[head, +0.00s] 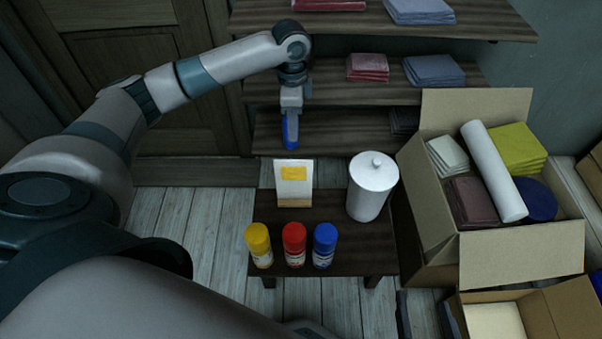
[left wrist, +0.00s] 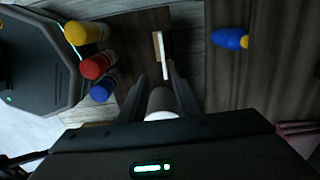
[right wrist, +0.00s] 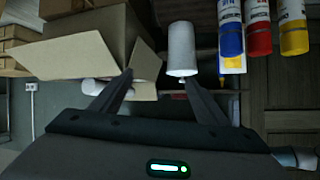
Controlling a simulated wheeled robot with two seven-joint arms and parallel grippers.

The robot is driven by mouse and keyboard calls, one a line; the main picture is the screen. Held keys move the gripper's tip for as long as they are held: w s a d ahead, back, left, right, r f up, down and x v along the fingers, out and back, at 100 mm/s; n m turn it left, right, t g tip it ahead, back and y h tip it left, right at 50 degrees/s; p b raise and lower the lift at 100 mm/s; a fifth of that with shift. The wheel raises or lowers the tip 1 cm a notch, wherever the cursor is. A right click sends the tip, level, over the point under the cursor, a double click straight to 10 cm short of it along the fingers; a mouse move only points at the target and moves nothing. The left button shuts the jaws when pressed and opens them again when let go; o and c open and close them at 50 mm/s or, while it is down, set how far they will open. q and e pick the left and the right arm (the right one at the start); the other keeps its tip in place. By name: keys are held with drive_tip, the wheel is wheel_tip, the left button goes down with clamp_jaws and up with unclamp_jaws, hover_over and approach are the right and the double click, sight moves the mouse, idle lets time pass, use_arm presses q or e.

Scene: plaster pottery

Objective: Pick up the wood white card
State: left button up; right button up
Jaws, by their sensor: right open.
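The wood white card (head: 293,183) stands upright on the small dark table, white with a yellow label and a wooden strip at its base. It shows nearly edge-on in the left wrist view (left wrist: 163,55). In the right wrist view its white and yellow face (right wrist: 232,62) is partly covered. My left gripper (head: 291,112) points down by the low shelf behind the card, apart from it.
A white lidded canister (head: 372,188) stands right of the card. Yellow (head: 259,245), red (head: 294,244) and blue (head: 324,245) bottles stand in front. A blue object (left wrist: 230,38) lies by the shelf. An open cardboard box (head: 430,190) full of items is at the right.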

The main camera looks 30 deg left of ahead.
use_arm(q)
drive_tip(key=shift+w+r, duration=0.1)
drive_tip(key=shift+r, duration=0.05)
use_arm(e)
drive_tip(key=shift+w, duration=0.1)
use_arm(q)
wheel_tip(320, 180, down, 12)
drive_tip(key=b, duration=0.3)
use_arm(e)
wheel_tip(320, 180, up, 10)
drive_tip(key=w+a+t+y, duration=0.1)
drive_tip(key=a+t+y, duration=0.1)
drive_tip(key=t, duration=0.4)
drive_tip(key=shift+w+a+r+t, duration=0.15)
drive_tip(key=shift+w+a+t, duration=0.15)
drive_tip(key=shift+a, duration=0.05)
use_arm(q)
drive_tip(key=shift+f, duration=0.25)
